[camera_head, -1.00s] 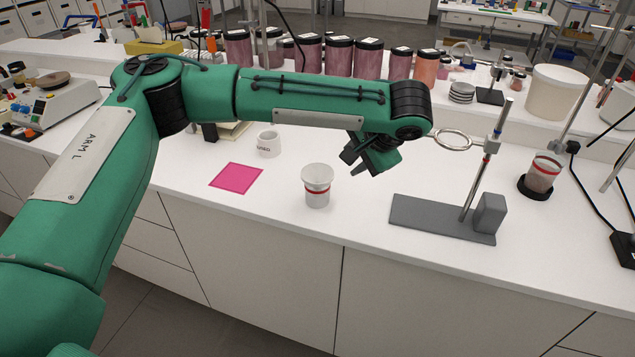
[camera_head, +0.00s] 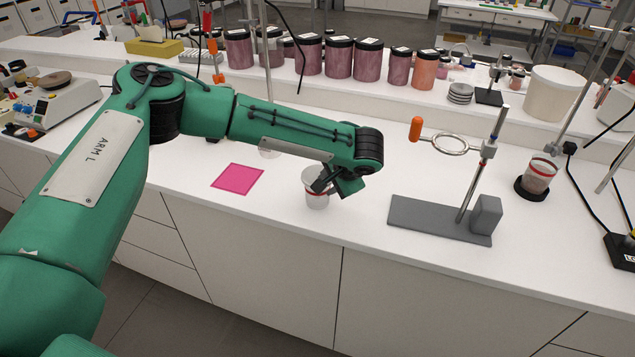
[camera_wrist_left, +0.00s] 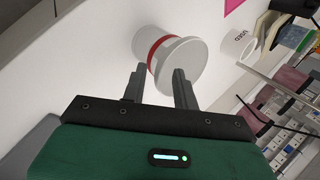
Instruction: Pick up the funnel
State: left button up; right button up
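A whitish vessel with a red band (camera_head: 316,202) stands upright on the white bench. Its wide pale top piece, seemingly the funnel (camera_wrist_left: 182,62), faces the left wrist camera. I cannot tell whether the top piece and the banded body are separate. My left gripper (camera_head: 326,190) is at the vessel's upper right side in the head view and hides part of its rim. In the left wrist view its two fingers (camera_wrist_left: 159,78) are spread apart, with the pale top just beyond and between them. Nothing is clamped. My right gripper is not in view.
A ring stand (camera_head: 440,218) with a metal ring and orange knob (camera_head: 416,128) stands to the right. A pink square (camera_head: 238,179) lies to the left. A white cup (camera_wrist_left: 238,45) is behind my arm. A red-banded jar (camera_head: 538,178) is farther right; several pigment jars (camera_head: 340,58) line the back.

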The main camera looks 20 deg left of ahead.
pick_arm(q)
grip_shut()
dwell(0.4)
